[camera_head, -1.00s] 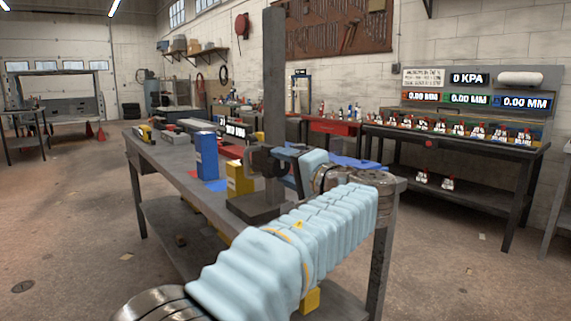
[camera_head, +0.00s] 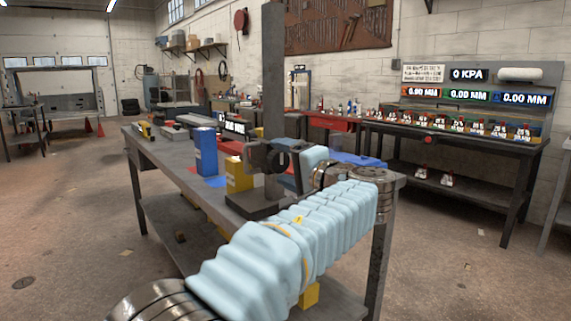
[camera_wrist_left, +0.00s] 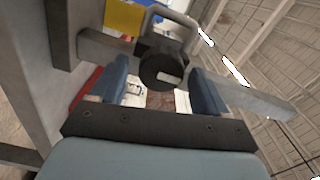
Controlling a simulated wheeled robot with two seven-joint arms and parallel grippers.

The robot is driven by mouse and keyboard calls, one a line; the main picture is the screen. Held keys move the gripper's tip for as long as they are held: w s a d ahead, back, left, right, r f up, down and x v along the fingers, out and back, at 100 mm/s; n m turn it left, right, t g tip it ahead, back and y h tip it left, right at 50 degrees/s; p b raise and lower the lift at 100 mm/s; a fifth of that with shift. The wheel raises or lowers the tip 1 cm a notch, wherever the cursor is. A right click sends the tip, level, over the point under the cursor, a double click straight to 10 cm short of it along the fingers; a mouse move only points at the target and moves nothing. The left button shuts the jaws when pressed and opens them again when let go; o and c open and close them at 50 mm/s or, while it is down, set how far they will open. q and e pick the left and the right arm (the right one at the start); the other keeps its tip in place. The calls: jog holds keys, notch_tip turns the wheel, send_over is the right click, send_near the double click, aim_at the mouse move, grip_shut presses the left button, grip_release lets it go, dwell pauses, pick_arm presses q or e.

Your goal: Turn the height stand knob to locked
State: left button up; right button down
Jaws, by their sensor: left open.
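The height stand (camera_head: 273,85) is a tall grey post on a dark base (camera_head: 255,205) near the bench's front edge. A dark bracket (camera_head: 258,156) sits low on the post. In the left wrist view the round black knob (camera_wrist_left: 158,68), with a light bar mark on its face, shows ahead between my blue fingers. A grey loop handle is beside it. My left gripper (camera_wrist_left: 163,92) is open, with a finger on each side of the knob; I cannot tell whether either touches it. In the head view the gripper (camera_head: 296,166) is partly hidden by my wrist. My right gripper is not in view.
A blue box (camera_head: 206,152) and a yellow box (camera_head: 238,175) stand on the bench (camera_head: 180,165) left of the stand. A second bench (camera_head: 455,142) with displays and several small items is behind to the right. The floor on the left is clear.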

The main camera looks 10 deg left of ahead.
pick_arm(q)
jog(key=b+v, duration=0.1)
jog(key=v, duration=1.2)
jog(key=shift+s+d, duration=0.25)
jog(key=shift+d, duration=0.05)
jog(key=w+a+f+m+g+h, duration=0.25)
jog(key=w+f, duration=0.25)
jog(key=f, duration=1)
jog(key=w+a+f+m+g+h, duration=0.1)
jog(key=w+f+m+h, duration=0.25)
jog(key=f, duration=1.25)
notch_tip(320, 180, down, 14)
jog(key=s+a+g+h, duration=0.2)
jog(key=g+h, duration=0.1)
jog(key=s+f+n+g+h, duration=0.25)
jog(key=s+f, duration=0.35)
jog(key=f, duration=0.3)
jog(key=s+f+n+g+h, duration=0.25)
jog(key=s+f, duration=0.35)
jog(key=f, duration=0.3)
jog(key=s+f+n+h, duration=0.2)
jog(key=s+f+n, duration=0.1)
jog(key=s, duration=0.4)
jog(key=s+a+f+n+t+h, duration=0.1)
jog(key=s+f+n+h, duration=0.1)
jog(key=s+n, duration=0.3)
jog(key=shift+s+f, duration=0.85)
